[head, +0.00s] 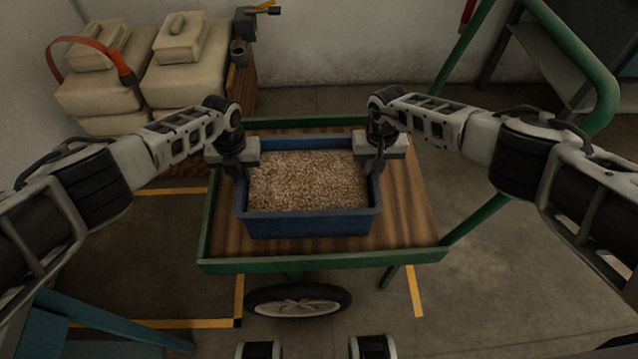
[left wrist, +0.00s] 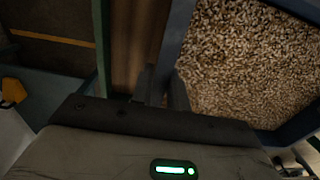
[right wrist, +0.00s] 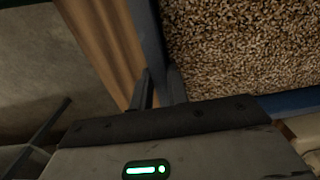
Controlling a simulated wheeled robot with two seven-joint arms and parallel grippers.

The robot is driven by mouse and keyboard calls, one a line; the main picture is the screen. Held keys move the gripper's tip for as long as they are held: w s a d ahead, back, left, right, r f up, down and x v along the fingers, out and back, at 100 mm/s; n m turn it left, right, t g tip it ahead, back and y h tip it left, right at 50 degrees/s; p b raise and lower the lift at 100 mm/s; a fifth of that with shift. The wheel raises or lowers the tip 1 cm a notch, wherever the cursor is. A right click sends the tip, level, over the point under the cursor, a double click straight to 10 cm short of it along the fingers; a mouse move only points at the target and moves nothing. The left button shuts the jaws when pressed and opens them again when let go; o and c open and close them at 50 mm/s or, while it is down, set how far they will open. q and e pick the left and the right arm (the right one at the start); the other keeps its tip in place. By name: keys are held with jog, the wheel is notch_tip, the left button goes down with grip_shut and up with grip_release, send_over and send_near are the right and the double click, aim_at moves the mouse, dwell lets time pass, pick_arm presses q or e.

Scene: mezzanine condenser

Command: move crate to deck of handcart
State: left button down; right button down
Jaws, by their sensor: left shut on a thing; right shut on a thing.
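A blue crate (head: 310,224) filled with pale pellets is over the wooden deck (head: 408,225) of the green-framed handcart (head: 320,260). It looks level and within the deck's edges; I cannot tell for sure whether its bottom touches the boards. My left gripper (head: 238,172) is shut on the crate's left wall, and my right gripper (head: 376,165) is shut on its right wall. In the left wrist view the fingers (left wrist: 165,90) straddle the crate's rim. The right wrist view shows the same with the other fingers (right wrist: 158,88). The crate's underside is hidden.
The cart's green handle (head: 585,60) rises at the right, and a wheel (head: 298,300) shows at the front. Stacked beige sacks or cases (head: 150,75) with an orange strap stand at the back left. A blue-teal frame (head: 100,325) is at the lower left. Yellow lines mark the floor.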

pick_arm(q)
jog(key=shift+w+a+f, duration=0.1)
jog(key=shift+w+f, duration=0.1)
jog(key=shift+w, duration=0.05)
pick_arm(e)
jog(key=shift+w+d+f, duration=0.1)
jog(key=shift+f, duration=0.15)
pick_arm(q)
jog(key=c, duration=1.6)
grip_release()
jog(key=shift+s+a+f, duration=0.1)
jog(key=shift+s+f, duration=0.05)
jog(key=shift+f, duration=0.05)
jog(key=shift+c, duration=0.2)
pick_arm(e)
jog(key=c, duration=1.7)
grip_release()
jog(key=shift+f, duration=0.2)
pick_arm(q)
jog(key=shift+o, duration=1.4)
pick_arm(e)
jog(key=o, duration=0.3)
jog(key=shift+r, duration=0.1)
jog(key=shift+o, duration=0.2)
pick_arm(q)
jog(key=shift+d+r, duration=0.1)
jog(key=shift+d, duration=0.1)
